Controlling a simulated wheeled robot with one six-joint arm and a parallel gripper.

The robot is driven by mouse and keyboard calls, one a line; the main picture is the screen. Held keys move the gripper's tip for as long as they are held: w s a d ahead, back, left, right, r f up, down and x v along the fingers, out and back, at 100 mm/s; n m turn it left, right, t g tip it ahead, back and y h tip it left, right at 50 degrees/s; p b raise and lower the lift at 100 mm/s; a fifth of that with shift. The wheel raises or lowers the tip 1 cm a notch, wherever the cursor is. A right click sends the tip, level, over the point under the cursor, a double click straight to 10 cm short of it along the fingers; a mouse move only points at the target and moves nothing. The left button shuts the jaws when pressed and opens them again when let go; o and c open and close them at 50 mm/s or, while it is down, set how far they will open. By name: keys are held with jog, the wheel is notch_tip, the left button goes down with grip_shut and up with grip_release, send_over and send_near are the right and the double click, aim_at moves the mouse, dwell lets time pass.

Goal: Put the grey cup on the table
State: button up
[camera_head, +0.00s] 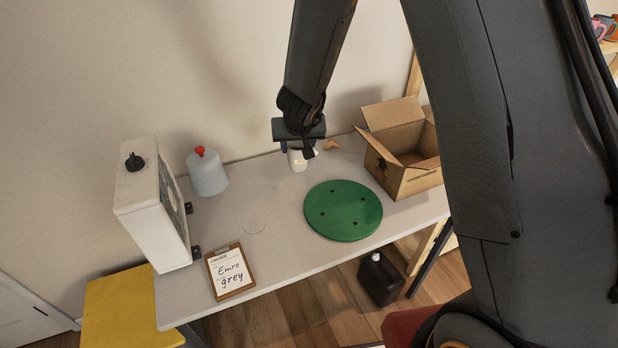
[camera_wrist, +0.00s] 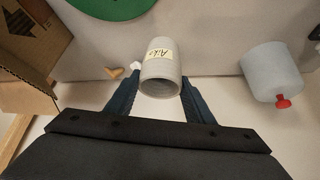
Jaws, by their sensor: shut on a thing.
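A light grey cup (camera_head: 297,161) is between the fingers of my gripper (camera_head: 299,149), near the back of the table (camera_head: 262,197). In the wrist view, the cup (camera_wrist: 160,64) has a label reading "Aiko", and its open mouth faces my gripper. My gripper (camera_wrist: 160,78) is shut on the cup's sides. The cup's base is at or just above the table; I cannot tell whether it touches. A clipboard (camera_head: 231,272) at the table's front left reads "Emre" and "grey".
A green disc (camera_head: 343,210) lies right of centre. An open cardboard box (camera_head: 408,178) stands at the right. A pale jug with a red cap (camera_head: 207,175) and a white machine (camera_head: 150,215) stand left. A small tan piece (camera_head: 332,145) lies behind the disc. The table's middle left is clear.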

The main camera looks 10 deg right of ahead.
aim_at(301, 168)
jog(key=f, duration=0.2)
jog(key=f+b, duration=0.2)
jog(key=f, duration=0.1)
jog(key=shift+d+f, duration=0.35)
jog(key=shift+d, duration=0.05)
jog(key=shift+f+b, duration=0.5)
jog(key=shift+f, duration=1.3)
jog(key=shift+f, duration=0.15)
jog(key=o, duration=1.2)
